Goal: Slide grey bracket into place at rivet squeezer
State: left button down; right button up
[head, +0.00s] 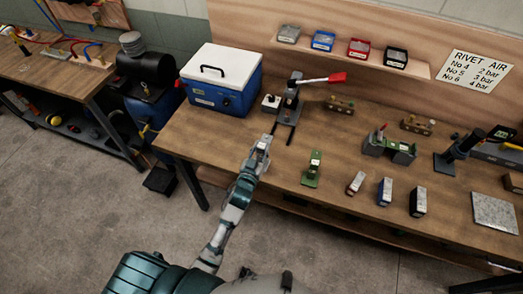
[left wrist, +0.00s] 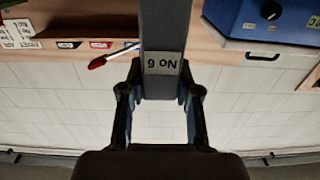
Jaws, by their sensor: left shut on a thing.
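My left gripper (head: 261,153) is shut on a grey bracket and holds it at the front of the bench, left of the green tool. In the left wrist view, the grey bracket (left wrist: 164,28) sits between the two fingers (left wrist: 160,100) and carries an upside-down "No 6" label. In the head view it is small and partly hidden by the gripper. My right gripper is out of view.
A blue cooler box (head: 222,95) with a white lid stands left of the squeezer. A shelf (head: 350,60) of small bins is behind.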

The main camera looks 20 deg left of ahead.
aim_at(260, 156)
pick_arm(q)
jog(key=shift+w+a, duration=0.2)
jog(key=shift+w, duration=0.25)
jog(key=shift+w+f, duration=0.15)
jog(key=shift+f, duration=0.05)
jog(key=shift+d+f, duration=0.15)
jog(key=shift+f, duration=1.4)
jog(key=shift+f, duration=0.1)
jog(key=c, duration=0.8)
grip_release()
jog(key=s+b, duration=0.1)
jog(key=s, duration=1.1)
jog(key=shift+s, duration=0.15)
